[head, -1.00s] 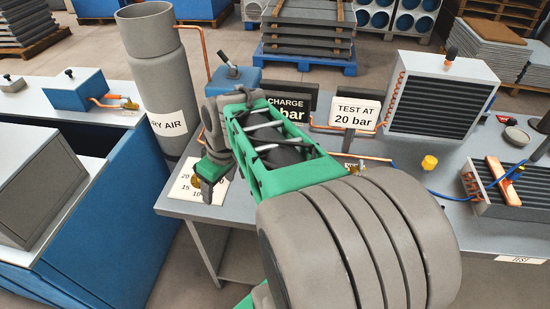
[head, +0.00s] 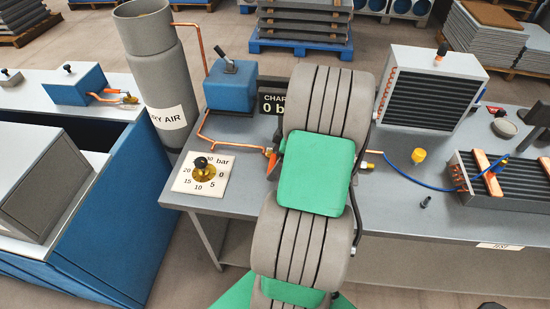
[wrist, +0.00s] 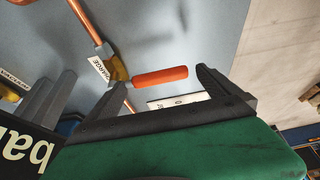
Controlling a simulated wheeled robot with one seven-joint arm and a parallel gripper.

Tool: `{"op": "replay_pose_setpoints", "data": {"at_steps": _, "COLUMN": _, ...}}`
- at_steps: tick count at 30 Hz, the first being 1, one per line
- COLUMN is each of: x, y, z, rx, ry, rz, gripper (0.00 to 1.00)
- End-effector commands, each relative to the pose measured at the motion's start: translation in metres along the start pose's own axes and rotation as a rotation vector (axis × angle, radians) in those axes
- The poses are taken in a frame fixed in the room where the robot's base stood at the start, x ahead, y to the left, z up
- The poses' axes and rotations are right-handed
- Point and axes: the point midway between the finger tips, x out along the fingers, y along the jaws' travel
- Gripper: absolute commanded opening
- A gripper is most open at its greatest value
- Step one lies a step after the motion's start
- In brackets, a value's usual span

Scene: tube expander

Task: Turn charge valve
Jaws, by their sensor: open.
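The charge valve is a brass body (wrist: 118,72) on a copper pipe with an orange lever handle (wrist: 160,76), and a small tag beside it seems to read CHARGE. In the head view only a bit of the orange handle (head: 271,160) shows at the left edge of my arm. My gripper (wrist: 137,74) is open in the wrist view, its dark fingers apart at left and right. The orange handle appears between the fingertips with nothing held; whether the fingers touch it I cannot tell. My gripper is hidden behind my arm in the head view.
A dial plate marked in bar with a black knob (head: 201,163) lies left of the valve. A blue box (head: 231,87), a black charge display (head: 272,104) and a grey cylinder (head: 160,75) stand behind. A finned coil unit (head: 430,95) and blue hose are at right.

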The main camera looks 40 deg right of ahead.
Motion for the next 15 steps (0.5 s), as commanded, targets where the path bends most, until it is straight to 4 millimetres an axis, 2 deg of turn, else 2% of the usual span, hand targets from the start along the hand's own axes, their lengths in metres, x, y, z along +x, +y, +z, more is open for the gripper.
{"op": "replay_pose_setpoints", "data": {"at_steps": 8, "x": 0.0039, "y": 0.0007, "z": 0.0000, "rx": 0.000, "ry": -0.001, "rz": 0.003, "gripper": 1.00}}
{"op": "replay_pose_setpoints", "data": {"at_steps": 15, "x": 0.0037, "y": 0.0006, "z": -0.0001, "rx": 0.000, "ry": -0.001, "rz": 0.003, "gripper": 0.81}}
